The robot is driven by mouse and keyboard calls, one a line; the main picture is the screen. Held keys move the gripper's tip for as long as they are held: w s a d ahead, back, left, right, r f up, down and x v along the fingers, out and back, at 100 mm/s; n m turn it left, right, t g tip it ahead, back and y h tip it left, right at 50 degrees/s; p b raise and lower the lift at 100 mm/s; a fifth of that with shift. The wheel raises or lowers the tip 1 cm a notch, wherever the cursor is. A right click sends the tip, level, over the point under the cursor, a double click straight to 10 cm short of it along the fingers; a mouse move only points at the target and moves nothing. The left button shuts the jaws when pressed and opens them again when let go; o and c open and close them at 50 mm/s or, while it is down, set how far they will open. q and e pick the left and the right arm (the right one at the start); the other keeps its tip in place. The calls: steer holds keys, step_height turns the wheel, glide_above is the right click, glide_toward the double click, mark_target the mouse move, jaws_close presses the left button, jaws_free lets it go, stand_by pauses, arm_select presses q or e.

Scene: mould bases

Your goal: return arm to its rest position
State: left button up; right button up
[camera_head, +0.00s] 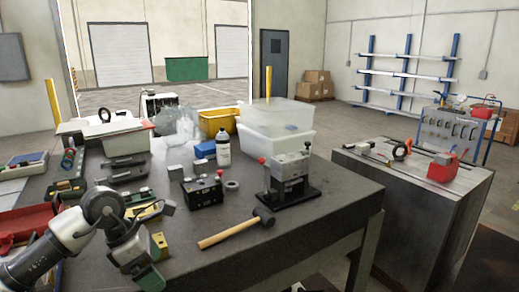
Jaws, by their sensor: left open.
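My left arm (55,245) comes in from the lower left, over the near left corner of the dark workbench (225,262). Its left gripper (153,262) is open at the near edge of the bench and points down and to the right. I see nothing held in it. Small yellow and green pieces lie close beside it, and the arm hides part of them. My right gripper is not in view.
A mallet (233,232) lies right of the gripper, near a black press (290,180). A black box (203,190), a spray bottle (223,152) and clear bins (275,143) stand further back. A red tray (25,222) is at left. A grey cabinet (425,215) stands right, across a gap.

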arm_select(q)
steer(key=s+d+r+n+t+h, duration=0.2)
steer(key=s+d+n+h, duration=0.1)
steer(key=d+h, duration=0.5)
steer(key=s+d+r+n+t+h, duration=0.1)
steer(key=s+d+r+n+h, duration=0.15)
steer(key=d+h, duration=0.5)
steer(key=w+a+f+n+t+y, duration=0.15)
steer(key=a+n+t+y, duration=0.25)
steer(key=n+t+y, duration=0.7)
steer(key=a+f+n+t+y, duration=0.3)
steer(key=a+n+t+y, duration=0.15)
steer(key=n, duration=1.35)
steer(key=s+a+f+n+g+y, duration=0.45)
steer(key=f+n, duration=0.25)
steer(key=f, duration=0.2)
steer(key=s+a+f+n+g, duration=0.1)
steer(key=s+f+n+g, duration=0.2)
steer(key=s+f+g, duration=0.5)
steer(key=s+f+n+g, duration=0.3)
steer(key=s+f, duration=0.1)
steer(key=s, duration=0.8)
step_height(320, 180, down, 25)
steer(key=g, duration=0.1)
steer(key=s+a+f+m+g, duration=0.1)
steer(key=s+a+f, duration=0.2)
steer(key=s+f, duration=1.3)
steer(key=shift+s+f+g, duration=0.2)
steer(key=shift+f+g, duration=0.1)
steer(key=shift+f, duration=0.3)
